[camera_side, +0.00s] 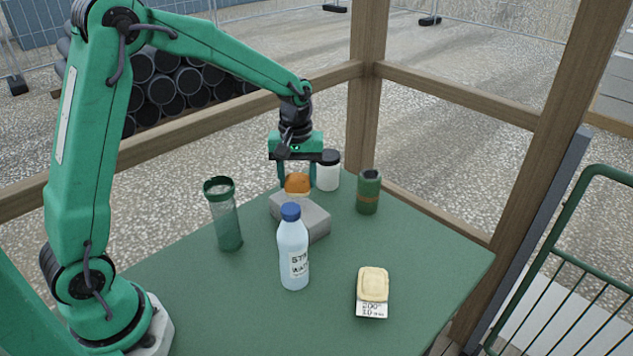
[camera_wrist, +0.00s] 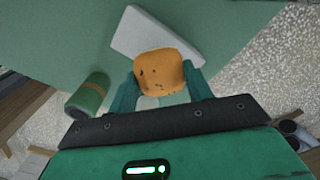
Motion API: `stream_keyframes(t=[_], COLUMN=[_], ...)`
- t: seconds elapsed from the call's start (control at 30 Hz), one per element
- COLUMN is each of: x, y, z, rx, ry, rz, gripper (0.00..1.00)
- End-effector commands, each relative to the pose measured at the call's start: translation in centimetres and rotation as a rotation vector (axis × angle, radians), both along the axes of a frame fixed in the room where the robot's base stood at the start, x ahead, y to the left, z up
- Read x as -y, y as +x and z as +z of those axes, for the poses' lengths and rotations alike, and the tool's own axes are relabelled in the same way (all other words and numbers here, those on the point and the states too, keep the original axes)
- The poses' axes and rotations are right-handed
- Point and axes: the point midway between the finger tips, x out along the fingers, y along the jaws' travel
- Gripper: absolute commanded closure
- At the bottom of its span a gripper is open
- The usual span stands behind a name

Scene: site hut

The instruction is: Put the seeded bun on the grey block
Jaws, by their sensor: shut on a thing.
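The seeded bun (camera_side: 297,183) is a rounded orange-brown roll. In the wrist view the bun (camera_wrist: 160,72) shows dark specks and sits between my two fingers. My gripper (camera_side: 298,180) is shut on it and points down. The grey block (camera_side: 312,222) lies on the green table, partly hidden behind a bottle in the side view. The bun is at the block's back part, over or on its top; I cannot tell if it touches. The grey block (camera_wrist: 150,32) also shows just beyond the bun in the wrist view.
A bottle with a blue cap (camera_side: 293,255) stands in front of the block. A green-lidded clear tumbler (camera_side: 226,220) is left of it. A white jar (camera_side: 328,172) and green can (camera_side: 368,192) stand close behind and right. A labelled pale item (camera_side: 373,287) lies at front right.

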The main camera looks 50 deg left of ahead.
Motion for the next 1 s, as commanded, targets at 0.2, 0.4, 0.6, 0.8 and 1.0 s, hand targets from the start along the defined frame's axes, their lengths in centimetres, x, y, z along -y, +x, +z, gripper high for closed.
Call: stream_keyframes(t=[0.2, 0.4, 0.6, 0.8, 1.0], x=[0.0, 0.0, 0.0, 0.0, 0.0], y=[0.0, 0.0, 0.0, 0.0, 0.0], z=[-0.6, -1.7, -3.8, -4.3, -4.3], rx=[0.001, -0.002, -0.001, 0.001, 0.0], ry=[0.0, -0.001, 0.0, 0.0, 0.0], rz=[0.0, 0.0, 0.0, 0.0, 0.0], gripper=[0.73, 0.73, 0.73, 0.73, 0.73])
